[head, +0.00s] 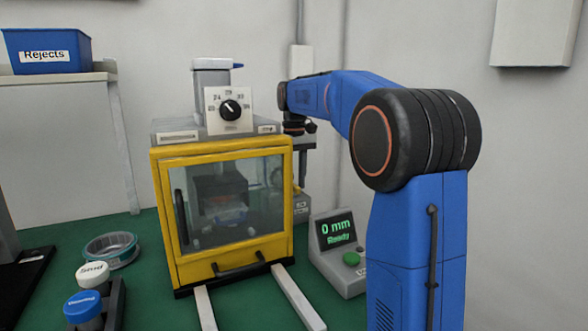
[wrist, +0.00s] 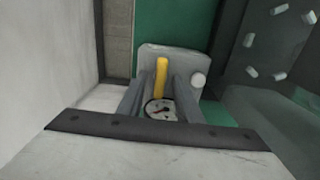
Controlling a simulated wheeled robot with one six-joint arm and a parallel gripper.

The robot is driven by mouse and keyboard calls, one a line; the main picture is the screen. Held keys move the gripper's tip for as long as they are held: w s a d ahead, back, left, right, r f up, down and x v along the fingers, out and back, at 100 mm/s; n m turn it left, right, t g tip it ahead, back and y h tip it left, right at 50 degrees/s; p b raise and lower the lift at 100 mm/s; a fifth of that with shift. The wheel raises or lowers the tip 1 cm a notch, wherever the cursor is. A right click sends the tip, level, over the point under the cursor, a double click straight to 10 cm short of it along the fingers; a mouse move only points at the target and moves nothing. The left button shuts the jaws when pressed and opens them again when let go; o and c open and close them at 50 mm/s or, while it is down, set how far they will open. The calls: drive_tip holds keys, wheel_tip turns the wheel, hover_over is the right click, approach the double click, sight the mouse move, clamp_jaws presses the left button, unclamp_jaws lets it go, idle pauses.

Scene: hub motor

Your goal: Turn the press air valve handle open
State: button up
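The yellow valve handle (wrist: 161,76) shows in the wrist view, running up and down the picture on a grey valve body (wrist: 190,65). A round gauge (wrist: 160,110) sits just below it. My gripper (wrist: 161,82) is open, with its two grey fingers apart on either side of the handle's line. I cannot tell whether they touch it. In the head view my gripper (head: 298,126) points down behind the press's right side. Only a small yellow piece of the handle (head: 297,188) shows there, above a grey box (head: 300,207); the press hides part of it.
The yellow press enclosure (head: 222,148) stands left of my gripper with its door shut. A display box (head: 338,246) reads "0 mm Ready". The wall is close behind.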

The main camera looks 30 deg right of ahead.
wheel_tip(320, 180, up, 17)
idle(0.5)
drive_tip(key=shift+r, duration=0.1)
idle(0.4)
